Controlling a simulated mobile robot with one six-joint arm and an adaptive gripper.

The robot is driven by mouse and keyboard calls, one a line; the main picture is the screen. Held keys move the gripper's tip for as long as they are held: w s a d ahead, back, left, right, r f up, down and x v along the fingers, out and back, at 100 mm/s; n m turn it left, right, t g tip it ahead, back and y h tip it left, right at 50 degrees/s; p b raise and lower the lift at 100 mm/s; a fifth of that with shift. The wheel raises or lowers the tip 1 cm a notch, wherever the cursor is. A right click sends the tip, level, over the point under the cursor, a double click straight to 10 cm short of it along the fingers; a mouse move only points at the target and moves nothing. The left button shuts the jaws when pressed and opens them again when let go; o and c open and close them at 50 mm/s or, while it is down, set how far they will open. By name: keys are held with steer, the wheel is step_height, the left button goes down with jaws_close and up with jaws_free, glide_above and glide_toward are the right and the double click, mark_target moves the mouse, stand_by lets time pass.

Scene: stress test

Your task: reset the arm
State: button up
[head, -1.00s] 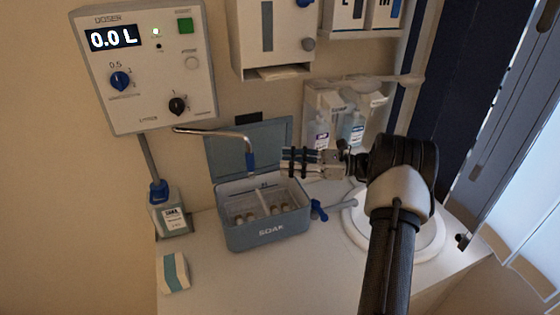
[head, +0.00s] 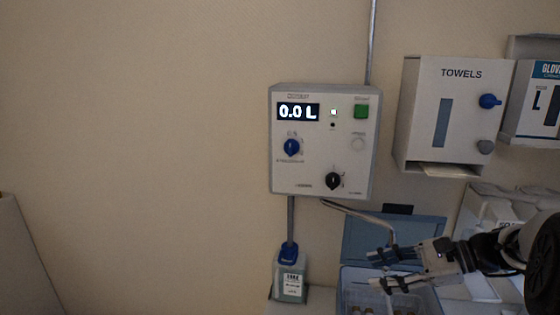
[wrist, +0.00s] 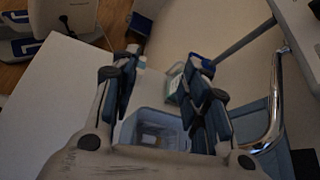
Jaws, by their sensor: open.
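My gripper (head: 378,269) is in the lower right of the head view, in front of the open blue lid (head: 425,237) of the soak box. Its fingers are apart with nothing between them. In the wrist view my gripper (wrist: 163,80) shows both dark-padded fingers spread, with the blue box (wrist: 150,128) seen beyond and between them. The front of the box is cut off by the lower edge of the head view.
A wall dispenser unit (head: 318,180) reads 0.0 L. Its curved spout (head: 350,212) reaches close to my gripper. A soap bottle (head: 290,283) stands below the unit. A towel dispenser (head: 420,110) and glove boxes (head: 535,95) hang at right. The wall at left is bare.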

steer(key=s+a+n+g+h+b, duration=0.1)
steer(key=s+a+n+h, duration=0.4)
steer(key=s, duration=0.4)
steer(key=s+a+n+g+h+b, duration=0.1)
steer(key=s+a+n+g+h, duration=0.15)
steer(key=s+a+n, duration=0.55)
steer(key=s+d+f+n+t+h, duration=0.2)
steer(key=s+d+n+t+h, duration=0.2)
steer(key=s, duration=0.6)
steer(key=shift+f+n, duration=0.15)
steer(key=shift+n, duration=0.55)
stand_by(0.7)
